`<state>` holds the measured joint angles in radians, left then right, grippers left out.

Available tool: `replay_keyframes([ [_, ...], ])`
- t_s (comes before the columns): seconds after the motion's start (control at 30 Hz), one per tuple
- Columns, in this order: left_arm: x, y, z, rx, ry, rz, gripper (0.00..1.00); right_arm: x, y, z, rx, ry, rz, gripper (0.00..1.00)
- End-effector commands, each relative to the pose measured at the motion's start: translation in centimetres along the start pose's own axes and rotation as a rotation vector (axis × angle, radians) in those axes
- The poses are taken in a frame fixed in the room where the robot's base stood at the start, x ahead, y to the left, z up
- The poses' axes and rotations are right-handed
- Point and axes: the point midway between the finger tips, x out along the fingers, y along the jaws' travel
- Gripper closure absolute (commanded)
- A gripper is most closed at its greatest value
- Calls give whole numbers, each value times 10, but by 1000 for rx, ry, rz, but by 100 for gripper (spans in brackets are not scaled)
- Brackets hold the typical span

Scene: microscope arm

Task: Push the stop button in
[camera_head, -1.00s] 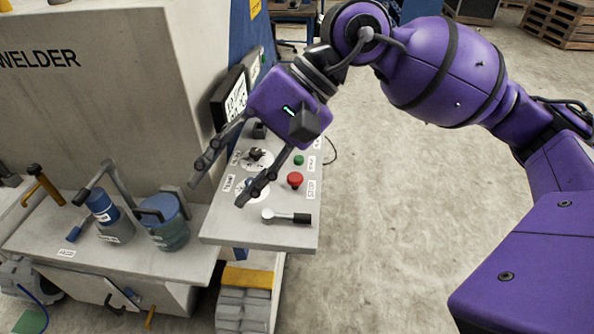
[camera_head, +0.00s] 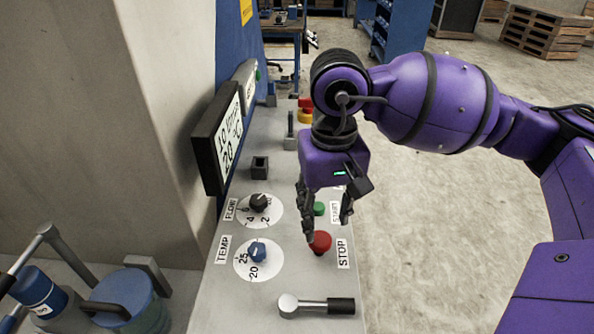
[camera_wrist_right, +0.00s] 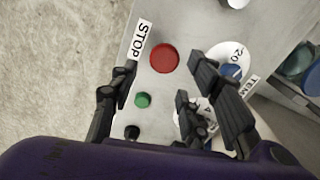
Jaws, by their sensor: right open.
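The red stop button (camera_head: 320,242) sits on the grey control panel beside a STOP label. It shows as a red disc in the right wrist view (camera_wrist_right: 164,58), ahead of and between the finger lines. My right gripper (camera_head: 327,232) is open, with its fingers pointing down over the panel close to the red button. In the head view one fingertip overlaps the button's upper left edge; I cannot tell whether it touches. The right wrist view also shows the open fingers (camera_wrist_right: 165,75). My left gripper is not in view.
A green start button (camera_head: 319,208) lies just behind the red one. The black flow knob (camera_head: 260,202) and blue temp knob (camera_head: 257,251) are to the left. A lever (camera_head: 316,306) lies in front. A display (camera_head: 217,140) stands at the panel's left. Open floor is on the right.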

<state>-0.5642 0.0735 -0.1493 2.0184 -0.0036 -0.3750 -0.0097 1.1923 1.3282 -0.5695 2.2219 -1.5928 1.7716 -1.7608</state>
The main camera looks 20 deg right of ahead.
Motion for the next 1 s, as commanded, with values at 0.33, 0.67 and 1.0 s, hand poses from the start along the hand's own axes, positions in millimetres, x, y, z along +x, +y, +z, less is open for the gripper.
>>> replay_keyframes([
  [0.33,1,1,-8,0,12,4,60,48,0,1,2,-4,0,57],
  [0.67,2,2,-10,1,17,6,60,53,0,1,1,-2,0,57],
  [1.0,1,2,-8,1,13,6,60,53,1,1,2,-3,2,100],
])
